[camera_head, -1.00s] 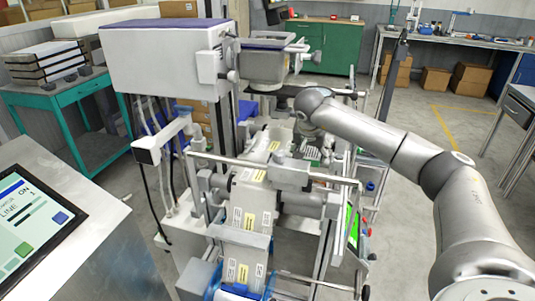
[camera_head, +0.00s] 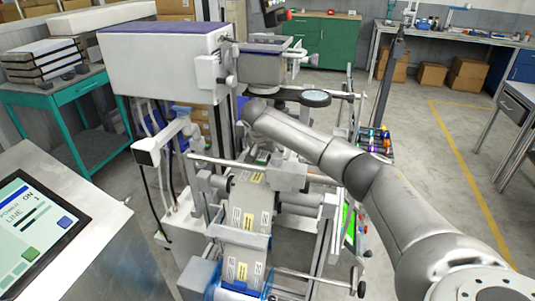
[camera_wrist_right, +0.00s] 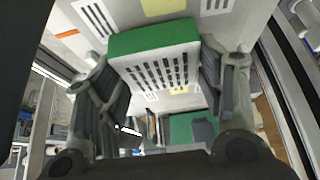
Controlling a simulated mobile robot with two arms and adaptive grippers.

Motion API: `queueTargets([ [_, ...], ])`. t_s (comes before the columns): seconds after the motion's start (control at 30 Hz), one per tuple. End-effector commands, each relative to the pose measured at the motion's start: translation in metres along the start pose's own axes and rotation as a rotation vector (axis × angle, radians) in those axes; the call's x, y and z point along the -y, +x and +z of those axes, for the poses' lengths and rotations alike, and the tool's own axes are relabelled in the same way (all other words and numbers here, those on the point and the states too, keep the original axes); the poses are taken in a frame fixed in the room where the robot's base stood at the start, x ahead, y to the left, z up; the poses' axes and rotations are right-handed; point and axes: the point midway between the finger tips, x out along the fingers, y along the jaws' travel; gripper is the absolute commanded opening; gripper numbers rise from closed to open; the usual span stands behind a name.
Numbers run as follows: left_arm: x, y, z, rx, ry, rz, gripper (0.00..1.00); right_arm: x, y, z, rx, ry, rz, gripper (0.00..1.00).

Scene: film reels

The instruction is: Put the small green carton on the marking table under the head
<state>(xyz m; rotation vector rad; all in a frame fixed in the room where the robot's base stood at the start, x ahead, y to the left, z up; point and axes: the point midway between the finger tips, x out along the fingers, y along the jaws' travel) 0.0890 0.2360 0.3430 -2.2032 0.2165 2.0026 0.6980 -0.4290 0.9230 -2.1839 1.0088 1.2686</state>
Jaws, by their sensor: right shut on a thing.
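The small green carton (camera_wrist_right: 152,42) is green on one face and white with rows of dark slots or print on another. In the right wrist view it sits between the two dark fingers of my right gripper (camera_wrist_right: 160,66), which is shut on it. In the head view my right arm reaches to the left, below the grey marking head (camera_head: 264,68). The marking table is hidden or cannot be made out. My left gripper is not in view.
A printed label web (camera_head: 249,217) runs over rollers in front. A tray of coloured items (camera_head: 376,140) lies farther right. A control panel (camera_head: 30,222) is at left; open floor (camera_head: 440,150) lies to the right.

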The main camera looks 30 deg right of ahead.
Motion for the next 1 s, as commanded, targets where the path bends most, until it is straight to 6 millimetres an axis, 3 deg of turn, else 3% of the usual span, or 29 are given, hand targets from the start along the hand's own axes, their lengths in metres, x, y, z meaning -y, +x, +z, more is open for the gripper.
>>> queueTargets([
  [0.37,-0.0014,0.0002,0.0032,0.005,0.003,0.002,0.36,0.0002,0.0068,0.0037,-0.001,0.001,-0.002,0.33],
  [0.4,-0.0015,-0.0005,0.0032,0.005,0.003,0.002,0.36,0.0002,0.0060,0.0034,-0.001,0.001,-0.002,0.67],
  [0.53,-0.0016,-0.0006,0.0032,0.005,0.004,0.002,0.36,0.0002,0.0059,0.0033,0.000,0.001,-0.002,0.84],
  [1.0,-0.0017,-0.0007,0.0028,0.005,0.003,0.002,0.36,0.0007,-0.0029,0.0017,-0.002,0.001,-0.004,0.84],
])
